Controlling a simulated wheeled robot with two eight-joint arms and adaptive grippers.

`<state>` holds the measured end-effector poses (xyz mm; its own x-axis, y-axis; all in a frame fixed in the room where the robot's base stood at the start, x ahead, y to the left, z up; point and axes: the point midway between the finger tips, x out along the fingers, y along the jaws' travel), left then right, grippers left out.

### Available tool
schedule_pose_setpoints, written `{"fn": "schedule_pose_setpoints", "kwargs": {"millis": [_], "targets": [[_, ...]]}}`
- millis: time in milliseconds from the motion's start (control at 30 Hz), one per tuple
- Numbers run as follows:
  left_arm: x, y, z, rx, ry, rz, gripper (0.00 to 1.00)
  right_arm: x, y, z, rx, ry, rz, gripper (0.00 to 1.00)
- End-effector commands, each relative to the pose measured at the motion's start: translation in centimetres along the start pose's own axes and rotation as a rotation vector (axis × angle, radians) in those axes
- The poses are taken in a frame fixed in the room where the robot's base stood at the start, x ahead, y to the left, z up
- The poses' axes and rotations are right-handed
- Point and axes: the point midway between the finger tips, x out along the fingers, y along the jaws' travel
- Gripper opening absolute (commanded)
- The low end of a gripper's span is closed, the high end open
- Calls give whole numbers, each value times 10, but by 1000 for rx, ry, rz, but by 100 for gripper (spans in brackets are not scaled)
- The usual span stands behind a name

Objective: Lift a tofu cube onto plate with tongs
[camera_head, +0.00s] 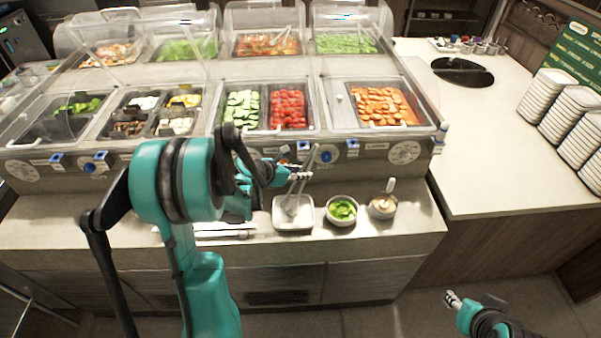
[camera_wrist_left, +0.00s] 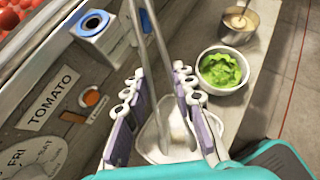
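My left gripper (camera_head: 301,174) is at the upper part of metal tongs (camera_head: 305,180) above the counter. In the left wrist view its fingers (camera_wrist_left: 162,92) stand apart, one on each side of the tongs (camera_wrist_left: 158,55). Whether the pads touch the tongs is unclear. The tongs lean, lower end in or over a white square dish (camera_head: 280,222), which also shows in the left wrist view (camera_wrist_left: 148,153). I cannot clearly make out a tofu cube; whether this dish is the plate is unclear. My right gripper (camera_head: 452,299) is low at the right, away from the counter; its finger opening is unclear.
A bowl of greens (camera_head: 342,210) and a small metal pot (camera_head: 382,206) with a utensil stand right of the dish. Behind is the food bar with pans and clear covers (camera_head: 262,62). White plate stacks (camera_head: 546,96) stand on the right counter (camera_head: 480,130).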

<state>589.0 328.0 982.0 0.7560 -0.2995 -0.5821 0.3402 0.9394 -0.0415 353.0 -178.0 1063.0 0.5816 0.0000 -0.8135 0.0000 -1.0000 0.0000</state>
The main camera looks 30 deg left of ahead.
Motion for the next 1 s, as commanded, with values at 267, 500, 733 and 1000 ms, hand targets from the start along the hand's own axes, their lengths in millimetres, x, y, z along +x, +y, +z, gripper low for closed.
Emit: {"fn": "schedule_pose_setpoints", "kwargs": {"millis": [267, 500, 733, 1000], "targets": [[0, 0, 0, 0, 0, 0, 21, 0, 0, 0, 0, 0, 0, 40], [-1, 0, 1, 0, 0, 0, 21, -1, 0, -1, 0, 0, 0, 40], [-17, -2, 23, 0, 0, 0, 21, -17, 0, -12, 0, 0, 0, 40], [-41, -3, 57, 0, 0, 0, 21, -41, 0, -30, 0, 0, 0, 40]]}}
